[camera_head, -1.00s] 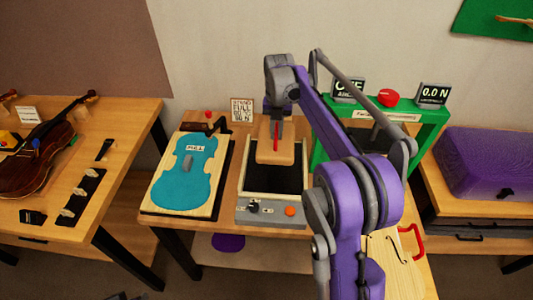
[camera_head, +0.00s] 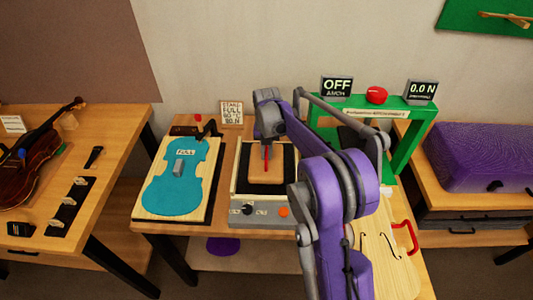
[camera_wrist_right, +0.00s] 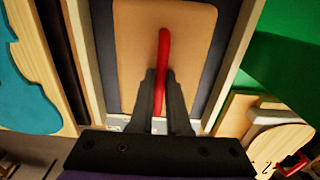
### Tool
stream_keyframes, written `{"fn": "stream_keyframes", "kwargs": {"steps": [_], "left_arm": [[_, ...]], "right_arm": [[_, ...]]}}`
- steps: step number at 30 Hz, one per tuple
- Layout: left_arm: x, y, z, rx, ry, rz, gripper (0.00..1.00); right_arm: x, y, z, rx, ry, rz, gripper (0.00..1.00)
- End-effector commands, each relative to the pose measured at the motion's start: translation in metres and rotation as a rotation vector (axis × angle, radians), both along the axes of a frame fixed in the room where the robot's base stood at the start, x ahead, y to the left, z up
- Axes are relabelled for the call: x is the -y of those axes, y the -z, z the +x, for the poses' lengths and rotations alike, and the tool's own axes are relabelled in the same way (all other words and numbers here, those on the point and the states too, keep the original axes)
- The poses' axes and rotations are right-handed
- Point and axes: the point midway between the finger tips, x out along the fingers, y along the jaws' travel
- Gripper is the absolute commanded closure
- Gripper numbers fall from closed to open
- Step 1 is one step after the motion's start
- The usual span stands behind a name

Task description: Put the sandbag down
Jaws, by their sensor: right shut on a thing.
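The sandbag (camera_head: 257,172) is a flat tan block with an upright red handle (camera_head: 267,158). It lies level within the frame of the tray (camera_head: 237,180) with the black bed, at the middle of the bench. My right gripper (camera_head: 266,144) is above it, shut on the red handle. In the right wrist view the two dark fingers (camera_wrist_right: 161,78) are on either side of the handle, with the tan sandbag (camera_wrist_right: 190,45) beyond them. Whether its underside touches the bed is hidden. My left gripper is not in view.
A board with a blue violin shape (camera_head: 165,192) lies left of the tray. A green frame (camera_head: 402,150) with displays and a red button (camera_head: 376,95) stands to the right. A violin plate with a red handle (camera_head: 410,238) lies at the front right.

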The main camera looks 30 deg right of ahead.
Motion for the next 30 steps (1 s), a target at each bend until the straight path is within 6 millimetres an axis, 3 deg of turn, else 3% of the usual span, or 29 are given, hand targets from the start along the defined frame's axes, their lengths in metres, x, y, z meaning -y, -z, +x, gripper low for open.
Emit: {"fn": "stream_keyframes", "kwargs": {"steps": [10,11,15,24,30], "left_arm": [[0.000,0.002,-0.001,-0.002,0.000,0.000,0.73],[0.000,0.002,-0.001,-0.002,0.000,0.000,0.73],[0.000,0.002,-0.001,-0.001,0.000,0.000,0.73],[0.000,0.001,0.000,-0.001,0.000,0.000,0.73],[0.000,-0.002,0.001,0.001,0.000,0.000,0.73]], "right_arm": [[0.000,0.002,0.000,0.000,0.000,0.000,1.00],[0.000,0.003,0.000,0.000,0.000,0.000,0.82],[0.000,0.002,0.000,0.000,0.000,0.000,0.57],[0.000,0.001,0.000,0.000,0.000,0.000,0.55],[0.000,-0.020,0.000,0.000,0.000,0.000,0.55]]}}
